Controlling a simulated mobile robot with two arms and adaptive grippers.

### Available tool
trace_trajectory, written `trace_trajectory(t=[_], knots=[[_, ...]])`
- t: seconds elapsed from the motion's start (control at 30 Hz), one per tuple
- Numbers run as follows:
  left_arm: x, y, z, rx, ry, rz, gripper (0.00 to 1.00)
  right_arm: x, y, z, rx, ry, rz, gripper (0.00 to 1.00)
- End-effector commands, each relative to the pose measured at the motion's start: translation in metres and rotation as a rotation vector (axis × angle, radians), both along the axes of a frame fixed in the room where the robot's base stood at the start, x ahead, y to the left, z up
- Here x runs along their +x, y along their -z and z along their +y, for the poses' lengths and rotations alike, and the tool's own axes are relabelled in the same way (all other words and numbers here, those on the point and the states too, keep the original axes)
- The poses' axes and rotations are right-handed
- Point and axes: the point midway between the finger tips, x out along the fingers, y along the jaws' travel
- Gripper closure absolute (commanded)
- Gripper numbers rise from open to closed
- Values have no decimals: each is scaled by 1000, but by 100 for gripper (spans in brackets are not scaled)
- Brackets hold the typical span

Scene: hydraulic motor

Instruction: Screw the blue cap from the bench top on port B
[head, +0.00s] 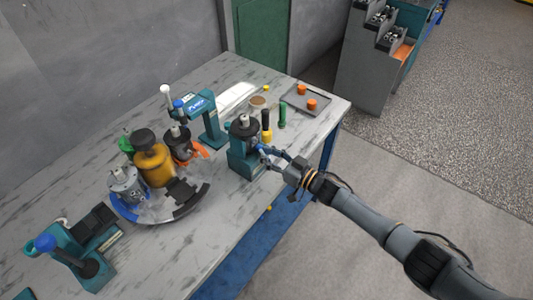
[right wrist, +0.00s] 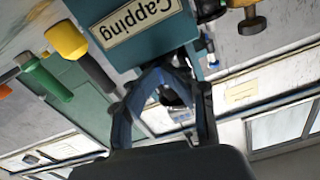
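A teal capping stand (head: 243,163) stands near the bench's right front edge and holds a dark grey motor body (head: 244,127). Its "Capping" label (right wrist: 138,20) faces the right wrist camera. My right gripper (head: 265,151) is at the stand's right side, just below the motor. In the right wrist view its fingers (right wrist: 178,68) reach the stand's lower edge, with a dark shape between them. A small bright blue spot (head: 261,147) shows at the fingertips; I cannot tell whether it is the blue cap. Port B cannot be made out. My left gripper is out of view.
A grey tray (head: 302,99) with orange parts lies at the far right corner. A teal press (head: 208,118) and a round carrier with motors (head: 160,211) stand left.

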Motion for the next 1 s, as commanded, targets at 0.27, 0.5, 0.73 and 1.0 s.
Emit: trace_trajectory(t=[0.27,0.5,0.73,1.0], knots=[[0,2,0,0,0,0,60,1,-3,-2,-36,0,-54,68],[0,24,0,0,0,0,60,2,0,-4,-314,4,-429,68],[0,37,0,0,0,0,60,3,-3,-5,-522,4,-706,68],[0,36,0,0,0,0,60,3,-4,-5,-540,5,-725,68]])
